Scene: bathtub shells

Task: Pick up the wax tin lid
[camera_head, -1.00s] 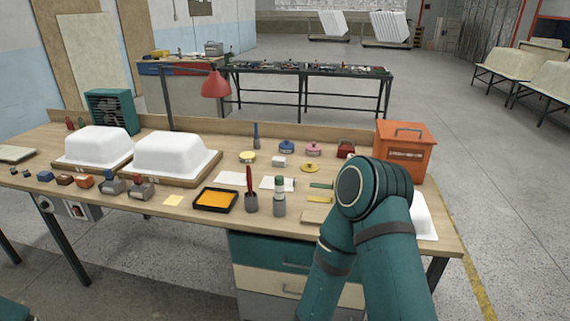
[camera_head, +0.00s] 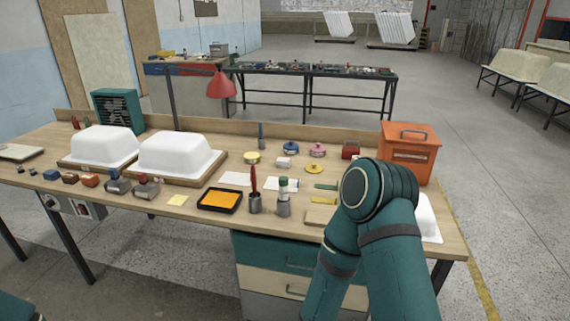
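Several small round tins or lids sit at the back middle of the workbench (camera_head: 330,228). They are a yellow tin (camera_head: 252,158), a blue one (camera_head: 290,148), a pink one (camera_head: 317,150) and a flatter yellow lid-like disc with a raised middle (camera_head: 314,169). I cannot tell for sure which is the wax tin lid; the flat yellow disc looks most like a lid. My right arm bends in front of the bench's right part, hiding some of it. Neither gripper shows. Only a bit of teal shows at the lower left corner.
White tub moulds (camera_head: 175,152) stand on boards at left. An orange box (camera_head: 409,155) stands at right, a red lamp (camera_head: 220,84) behind.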

